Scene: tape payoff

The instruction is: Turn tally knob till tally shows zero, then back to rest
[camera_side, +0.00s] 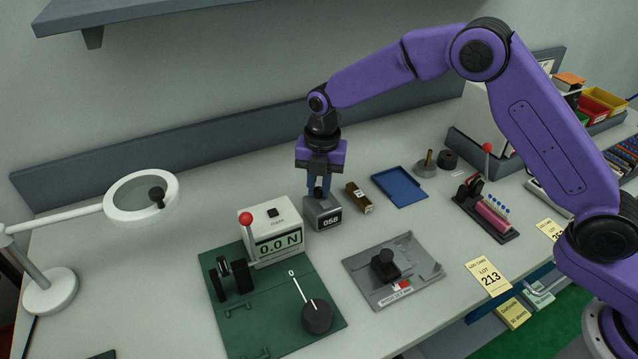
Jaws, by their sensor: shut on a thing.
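The tally counter (324,217) is a small grey box on the bench with a dark display that seems to read 058. Its dark knob (319,193) is on top of the box, partly hidden by the fingers. My gripper (319,188) points straight down over the box from above. Its blue fingers are closed on the knob. The knob's far side is hidden.
A small brown block (359,198) lies close right of the tally. A white gauge reading 0.0 N (275,237) stands close left, on a green plate (240,329). A grey fixture (425,258) lies in front right. A blue tray (401,187) lies behind right.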

